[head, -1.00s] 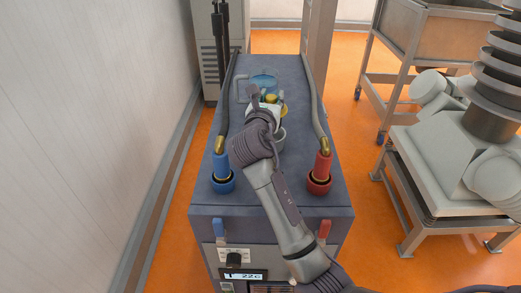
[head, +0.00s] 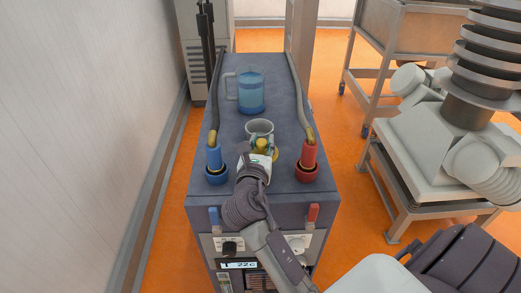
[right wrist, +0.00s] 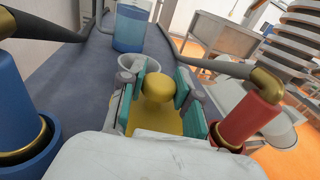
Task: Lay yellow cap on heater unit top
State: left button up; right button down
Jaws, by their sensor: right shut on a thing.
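The yellow cap (head: 261,146), with a round knob and wide flange, is between the fingers of my right gripper (head: 262,150). The right wrist view shows the gripper shut on the cap (right wrist: 158,90), with teal finger pads on both sides. The heater unit's dark blue-grey top (head: 284,120) lies below. The cap is low over its front part, between the blue and red fittings; I cannot tell whether it touches the surface. The round, pale filler opening (head: 260,127) is just behind the cap and uncovered. My left gripper is not in view.
A jug of blue liquid (head: 250,92) stands farther back on the top. A blue fitting (head: 215,162) at the left and a red fitting (head: 308,158) at the right carry hoses along the edges. Free surface lies around the opening.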

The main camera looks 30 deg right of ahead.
notch_tip(320, 180, down, 2)
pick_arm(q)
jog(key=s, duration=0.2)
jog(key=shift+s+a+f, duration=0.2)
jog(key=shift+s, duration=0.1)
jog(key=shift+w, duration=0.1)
pick_arm(e)
jog(key=shift+f, duration=0.1)
jog(key=c, duration=0.8)
grip_release()
jog(key=shift+c, duration=0.2)
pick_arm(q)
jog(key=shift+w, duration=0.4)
pick_arm(e)
jog(key=shift+o, duration=0.2)
jog(key=shift+s+a, duration=0.2)
pick_arm(q)
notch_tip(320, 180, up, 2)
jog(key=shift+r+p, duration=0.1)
jog(key=shift+p, duration=0.9)
pick_arm(e)
jog(key=v, duration=1.1)
jog(key=shift+s, duration=0.15)
